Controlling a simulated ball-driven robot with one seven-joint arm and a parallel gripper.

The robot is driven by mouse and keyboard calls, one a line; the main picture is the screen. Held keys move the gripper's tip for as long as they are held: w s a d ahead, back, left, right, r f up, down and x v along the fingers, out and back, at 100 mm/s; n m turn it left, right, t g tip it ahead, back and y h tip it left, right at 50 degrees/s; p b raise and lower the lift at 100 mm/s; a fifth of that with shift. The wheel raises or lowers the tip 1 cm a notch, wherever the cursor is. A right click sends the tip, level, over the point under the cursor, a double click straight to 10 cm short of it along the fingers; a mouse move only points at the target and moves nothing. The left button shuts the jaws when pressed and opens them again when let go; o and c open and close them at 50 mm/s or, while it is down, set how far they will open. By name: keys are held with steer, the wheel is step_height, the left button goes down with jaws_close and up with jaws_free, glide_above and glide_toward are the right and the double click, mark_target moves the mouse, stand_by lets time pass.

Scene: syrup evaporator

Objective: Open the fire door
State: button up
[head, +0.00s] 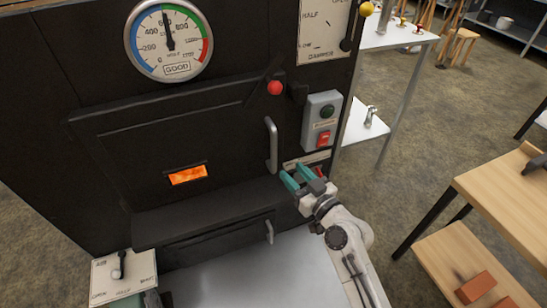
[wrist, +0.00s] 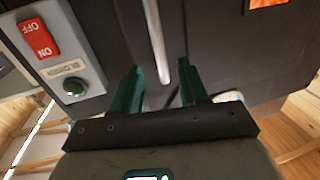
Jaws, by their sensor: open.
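The fire door (head: 140,150) is a black panel on the front of the dark evaporator, and it looks closed. A small window (head: 188,175) in it glows orange. Its upright grey bar handle (head: 271,145) is at the right edge; a red ball knob (head: 274,88) is above it. My gripper (head: 294,180) has teal fingers, spread open and empty, just below and right of the handle's lower end. In the wrist view the handle (wrist: 157,42) lines up with the gap between the fingers (wrist: 158,68). I cannot tell whether they touch it.
A blower switch box (head: 322,120) is right of the handle, close to my gripper. A lower door handle (head: 269,232) is below the ledge (head: 205,208). A damper lever (head: 120,265) is at lower left. A wooden table (head: 500,190) stands right, with open floor between.

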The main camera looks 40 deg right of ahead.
mark_target(276, 152)
steer(key=w, duration=0.3)
steer(key=w+p, duration=0.1)
steer(key=w, duration=0.3)
steer(key=w+d+p, duration=0.1)
steer(key=w, duration=0.2)
steer(key=shift+w, duration=0.4)
steer(key=shift+c, duration=0.2)
jaws_close()
